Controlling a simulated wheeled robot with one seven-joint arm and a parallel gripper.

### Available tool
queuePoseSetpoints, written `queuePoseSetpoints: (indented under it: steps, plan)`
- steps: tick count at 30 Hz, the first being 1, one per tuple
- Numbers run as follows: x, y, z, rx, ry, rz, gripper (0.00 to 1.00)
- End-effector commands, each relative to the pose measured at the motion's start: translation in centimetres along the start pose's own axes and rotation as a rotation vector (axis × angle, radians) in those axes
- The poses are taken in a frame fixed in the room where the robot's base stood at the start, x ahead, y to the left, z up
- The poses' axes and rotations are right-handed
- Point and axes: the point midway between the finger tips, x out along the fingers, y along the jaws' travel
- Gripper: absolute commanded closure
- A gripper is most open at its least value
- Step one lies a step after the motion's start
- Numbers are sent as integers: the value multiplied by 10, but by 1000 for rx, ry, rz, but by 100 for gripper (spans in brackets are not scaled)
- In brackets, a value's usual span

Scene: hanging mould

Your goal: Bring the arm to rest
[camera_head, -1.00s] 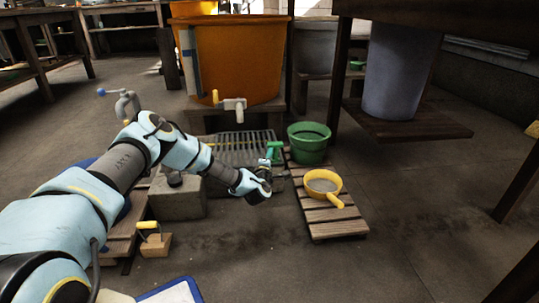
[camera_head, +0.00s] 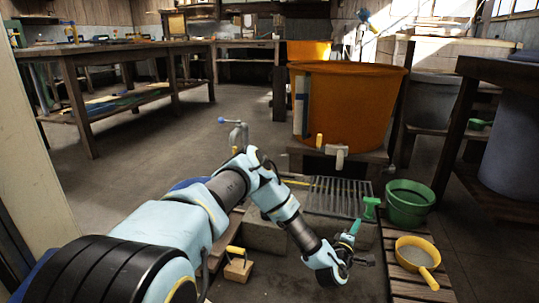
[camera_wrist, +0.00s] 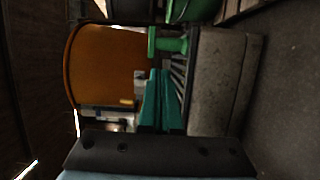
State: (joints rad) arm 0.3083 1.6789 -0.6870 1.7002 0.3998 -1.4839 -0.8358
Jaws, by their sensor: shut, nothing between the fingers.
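My arm reaches from the lower left of the head view towards the middle right. My gripper (camera_head: 353,232) is at its end, with teal fingers pointing up and away, above the low concrete block and grate. In the wrist view the teal fingers of my gripper (camera_wrist: 162,100) lie together with nothing visible between them. The gripper is apart from the green bucket (camera_head: 409,203) and the yellow sieve (camera_head: 418,255) to its right.
A large orange tub (camera_head: 350,105) with a tap stands behind the grate (camera_head: 335,198). A wooden pallet (camera_head: 405,285) bears the bucket and sieve. A wooden block with a yellow handle (camera_head: 238,266) is on the floor. Long tables (camera_head: 130,52) stand at the back left, with open floor before them.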

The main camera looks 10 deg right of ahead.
Motion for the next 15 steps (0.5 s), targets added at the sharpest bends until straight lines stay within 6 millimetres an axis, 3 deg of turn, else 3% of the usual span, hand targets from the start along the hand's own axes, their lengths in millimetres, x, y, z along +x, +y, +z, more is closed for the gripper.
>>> queuePoseSetpoints:
  steps: [8,15]
  plan:
    - [10,50,-25,251,-160,-140,100]
    - [-14,95,-82,562,-308,-367,100]
